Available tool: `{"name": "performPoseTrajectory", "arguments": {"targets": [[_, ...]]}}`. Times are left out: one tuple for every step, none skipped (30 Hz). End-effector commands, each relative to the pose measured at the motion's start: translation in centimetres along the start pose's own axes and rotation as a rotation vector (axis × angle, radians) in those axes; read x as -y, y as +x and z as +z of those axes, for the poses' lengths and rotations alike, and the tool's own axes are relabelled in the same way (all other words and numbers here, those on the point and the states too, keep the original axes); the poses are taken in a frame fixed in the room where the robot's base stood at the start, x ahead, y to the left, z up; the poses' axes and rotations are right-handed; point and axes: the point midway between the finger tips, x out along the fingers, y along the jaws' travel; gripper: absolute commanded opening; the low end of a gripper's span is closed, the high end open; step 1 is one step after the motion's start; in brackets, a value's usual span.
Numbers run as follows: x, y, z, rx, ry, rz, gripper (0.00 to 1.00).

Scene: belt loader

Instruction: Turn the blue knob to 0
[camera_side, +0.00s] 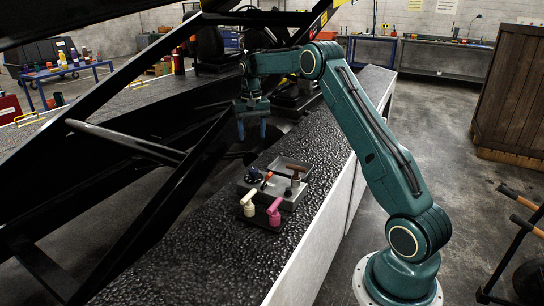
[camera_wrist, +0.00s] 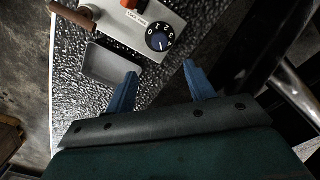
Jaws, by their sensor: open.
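The blue knob (camera_wrist: 158,40) is a dark round dial with white digits, set on a grey control box (camera_wrist: 115,22). In the side view the knob (camera_side: 253,173) sits at the back left of the box (camera_side: 262,190). The digits are small, and I cannot tell for sure which one the knob is set at. My gripper (camera_wrist: 159,69) has two blue fingers spread apart with nothing between them. In the wrist view the knob lies just beyond the gap between the fingertips. In the side view my gripper (camera_side: 252,138) hangs above and behind the box, clear of the knob.
An orange-red switch (camera_wrist: 130,4), a brown handle (camera_wrist: 72,14) and a shallow grey tray (camera_wrist: 112,63) are close to the knob. A cream handle (camera_side: 248,205) and a pink handle (camera_side: 274,211) stand at the box's front. Black beams (camera_side: 150,150) rise on the left.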

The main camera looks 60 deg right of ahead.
Motion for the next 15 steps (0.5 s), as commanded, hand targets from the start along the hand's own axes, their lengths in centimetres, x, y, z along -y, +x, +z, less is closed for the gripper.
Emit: {"name": "performPoseTrajectory", "arguments": {"targets": [[0.0,0.4,0.0,0.002,0.000,0.000,0.54],[0.0,0.6,0.0,0.001,0.000,0.000,0.54],[0.0,0.9,0.0,0.001,0.000,0.000,0.54],[0.0,1.1,0.0,0.002,0.000,0.000,0.54],[0.0,1.4,0.0,0.002,0.000,0.001,0.54],[0.0,1.9,0.1,0.002,0.000,0.001,0.54],[0.0,2.3,0.1,0.003,0.000,0.001,0.54],[0.0,2.7,0.1,0.003,0.000,0.001,0.54],[0.0,3.3,0.1,0.003,-0.001,0.001,0.54],[0.0,3.7,0.1,0.003,-0.001,0.001,0.54],[0.0,4.1,0.1,0.004,-0.001,0.001,0.54],[0.0,4.7,0.1,0.003,-0.001,0.001,0.54],[0.0,5.2,0.1,0.003,-0.001,0.001,0.54],[0.0,5.7,0.1,0.003,-0.001,0.001,0.54],[0.0,6.3,0.1,0.003,-0.001,0.001,0.54]]}}
